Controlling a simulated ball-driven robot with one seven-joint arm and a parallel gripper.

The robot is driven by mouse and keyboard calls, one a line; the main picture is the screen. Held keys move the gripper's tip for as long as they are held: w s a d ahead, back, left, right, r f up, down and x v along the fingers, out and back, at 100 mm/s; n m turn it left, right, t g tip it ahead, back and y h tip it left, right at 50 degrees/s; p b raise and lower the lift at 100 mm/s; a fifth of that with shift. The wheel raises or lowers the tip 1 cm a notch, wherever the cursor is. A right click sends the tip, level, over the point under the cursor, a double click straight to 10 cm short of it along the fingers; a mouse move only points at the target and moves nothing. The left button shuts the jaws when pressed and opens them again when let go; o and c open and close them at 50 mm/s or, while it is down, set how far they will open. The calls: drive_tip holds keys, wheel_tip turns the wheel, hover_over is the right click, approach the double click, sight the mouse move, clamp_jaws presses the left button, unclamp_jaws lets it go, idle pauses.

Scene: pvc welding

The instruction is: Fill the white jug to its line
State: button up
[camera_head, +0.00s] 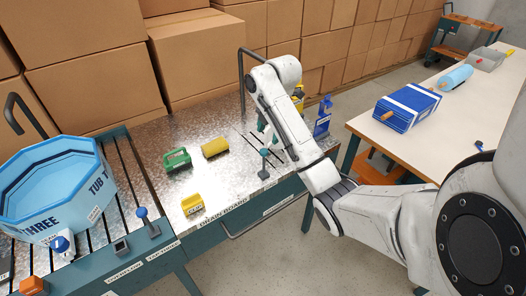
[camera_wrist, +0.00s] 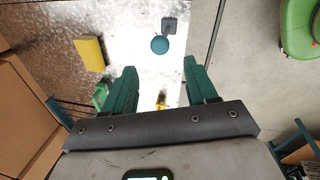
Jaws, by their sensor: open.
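I cannot make out a white jug in either view. In the head view, a steel drain bench (camera_head: 225,185) carries a lever with a teal ball knob (camera_head: 264,152); a teal knob (camera_wrist: 159,45) on a dark square base also shows in the wrist view. A black gooseneck pipe (camera_head: 243,62) rises at the bench's back. My gripper (camera_wrist: 162,80) is open, with two green fingers apart over the bench area and nothing held between them.
A blue tub (camera_head: 35,222) marked "TUB THREE" stands on the slatted bench at left. Green (camera_head: 177,158) and yellow (camera_head: 215,147) items lie on the steel bench. A long table (camera_head: 440,115) at right holds a blue box (camera_head: 407,106). Cardboard boxes (camera_head: 95,80) wall off the back.

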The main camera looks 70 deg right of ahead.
sight(264, 152)
drive_tip(key=f, duration=0.3)
drive_tip(key=w+f+b, duration=0.1)
drive_tip(key=f, duration=0.3)
drive_tip(key=w+f+b, duration=0.1)
drive_tip(key=f, duration=0.2)
drive_tip(key=shift+d+f, duration=0.3)
drive_tip(key=shift+d, duration=0.05)
drive_tip(key=shift+c, duration=0.3)
clamp_jaws()
